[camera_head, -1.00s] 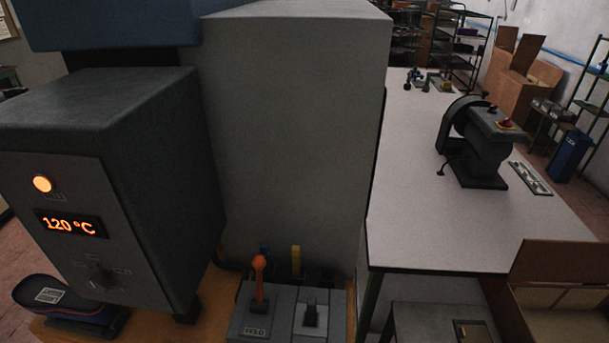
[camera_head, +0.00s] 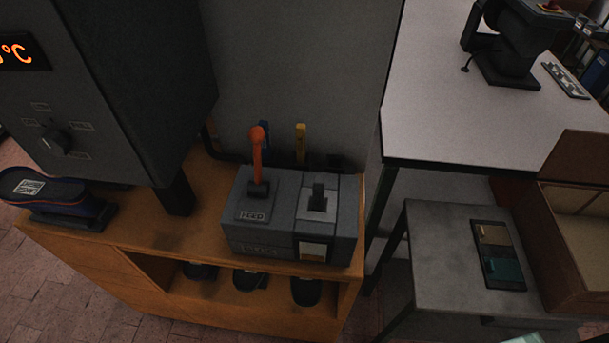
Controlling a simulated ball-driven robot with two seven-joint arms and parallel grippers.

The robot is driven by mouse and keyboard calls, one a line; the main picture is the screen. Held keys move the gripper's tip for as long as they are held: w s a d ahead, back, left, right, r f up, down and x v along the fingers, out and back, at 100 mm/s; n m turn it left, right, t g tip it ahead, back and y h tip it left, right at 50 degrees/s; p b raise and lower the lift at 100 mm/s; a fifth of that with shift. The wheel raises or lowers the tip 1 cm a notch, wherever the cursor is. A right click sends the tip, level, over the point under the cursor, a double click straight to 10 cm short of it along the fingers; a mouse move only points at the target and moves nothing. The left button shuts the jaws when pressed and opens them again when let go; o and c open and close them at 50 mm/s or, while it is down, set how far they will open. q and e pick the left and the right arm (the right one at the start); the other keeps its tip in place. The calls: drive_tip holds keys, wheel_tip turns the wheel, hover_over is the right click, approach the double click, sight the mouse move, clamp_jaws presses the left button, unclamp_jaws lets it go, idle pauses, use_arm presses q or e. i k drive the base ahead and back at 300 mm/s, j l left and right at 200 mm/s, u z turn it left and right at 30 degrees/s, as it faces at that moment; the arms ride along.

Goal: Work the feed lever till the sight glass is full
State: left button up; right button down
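An orange-red lever (camera_head: 257,157) stands nearly upright on the left half of a grey control box (camera_head: 265,232). The plate at its foot carries a small label, too blurred to read surely. A short black lever or switch (camera_head: 318,197) stands on a lighter plate on the box's right half. A pale cream window (camera_head: 313,251) is set in the box's front below it. It may be the sight glass, but I cannot tell its level.
The box sits on a wooden bench (camera_head: 130,234) with dark shoe-like shapes on its lower shelf. A dark heater cabinet with a knob (camera_head: 57,141) and a blue shoe (camera_head: 45,188) stand left. A grey side table (camera_head: 440,265), white table (camera_head: 440,110) and open carton (camera_head: 570,250) stand right.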

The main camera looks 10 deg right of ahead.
sight(256, 134)
drive_tip(key=k+l+u, duration=0.15)
drive_tip(key=u, duration=0.2)
drive_tip(key=k+l+u, duration=0.15)
drive_tip(key=u, duration=0.25)
drive_tip(key=k+u, duration=0.2)
drive_tip(key=u, duration=0.15)
